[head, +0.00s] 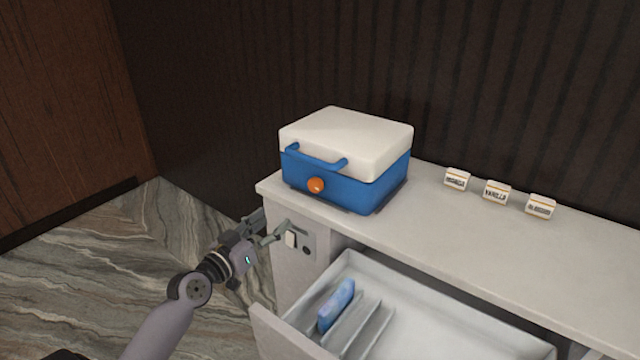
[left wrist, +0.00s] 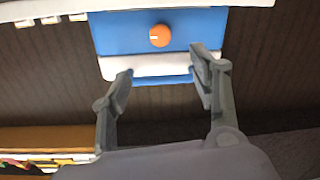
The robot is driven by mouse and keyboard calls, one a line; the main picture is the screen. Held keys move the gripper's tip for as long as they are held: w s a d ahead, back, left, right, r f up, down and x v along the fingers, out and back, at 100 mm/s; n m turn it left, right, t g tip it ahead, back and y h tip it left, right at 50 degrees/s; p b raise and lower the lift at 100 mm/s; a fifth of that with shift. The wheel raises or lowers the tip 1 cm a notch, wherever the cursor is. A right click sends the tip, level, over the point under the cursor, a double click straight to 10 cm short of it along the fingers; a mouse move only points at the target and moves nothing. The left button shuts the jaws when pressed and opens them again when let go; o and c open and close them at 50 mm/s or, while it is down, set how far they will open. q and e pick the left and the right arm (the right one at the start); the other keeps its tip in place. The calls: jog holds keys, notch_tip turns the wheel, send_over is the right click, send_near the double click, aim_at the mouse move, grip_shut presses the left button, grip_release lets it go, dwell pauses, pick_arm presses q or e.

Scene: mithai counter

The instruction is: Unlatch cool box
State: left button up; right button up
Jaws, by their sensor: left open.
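The cool box (head: 345,191) stands on the counter, with a blue body, a white lid (head: 345,139) that lies closed on top, and a blue handle (head: 316,159) along the front. A round orange knob (head: 316,185) sits on its front face; it also shows in the left wrist view (left wrist: 160,35) with a small pale mark. My left gripper (head: 264,229) is open and empty, in front of the counter's end, below and left of the knob and apart from the box. In the left wrist view its spread fingers (left wrist: 160,78) point toward the box. My right gripper is out of view.
A switch panel (head: 301,241) is on the counter end by my left gripper. An open drawer (head: 470,325) juts out to the right, holding a blue pack (head: 336,305). Three small label blocks (head: 497,192) stand on the counter (head: 590,242). The counter between them and the box is clear.

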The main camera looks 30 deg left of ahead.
pick_arm(q)
jog(key=p, duration=0.2)
send_near(313, 188)
jog(key=w, duration=0.7)
jog(key=shift+w+d+r, duration=0.1)
jog(key=shift+w+d, duration=0.05)
jog(key=shift+w, duration=0.9)
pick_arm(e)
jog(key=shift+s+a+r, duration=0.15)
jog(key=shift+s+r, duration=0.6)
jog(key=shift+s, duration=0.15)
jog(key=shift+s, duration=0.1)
pick_arm(q)
jog(key=c, duration=1.1)
jog(key=shift+c, duration=0.2)
